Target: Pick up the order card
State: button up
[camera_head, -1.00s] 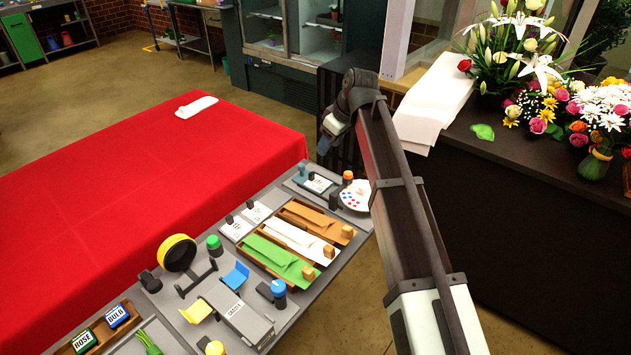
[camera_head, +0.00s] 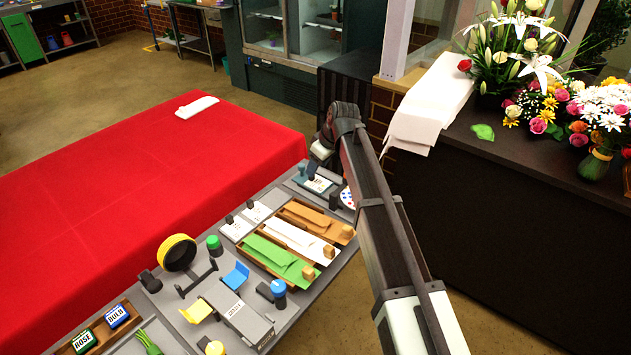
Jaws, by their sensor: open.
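A small white card with dark print (camera_head: 320,184), which looks like the order card, lies at the far end of the grey work table. A small teal piece (camera_head: 299,172) stands at its left side. My gripper (camera_head: 313,167) is open and points down just above and behind the card. Its fingertips are small and dark in this view. I cannot tell whether they touch the card. My arm comes in from the lower right and hides part of the round white palette (camera_head: 347,198) beside the card.
Trays with brown (camera_head: 318,219), white and green (camera_head: 275,257) wraps fill the middle of the grey table (camera_head: 318,288). An orange-capped jar stands close right of the card. A red-covered table (camera_head: 150,190) lies left. A dark flower counter (camera_head: 520,220) stands right.

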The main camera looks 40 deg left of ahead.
aim_at(315, 181)
jog(key=shift+x, duration=1.9)
grip_shut()
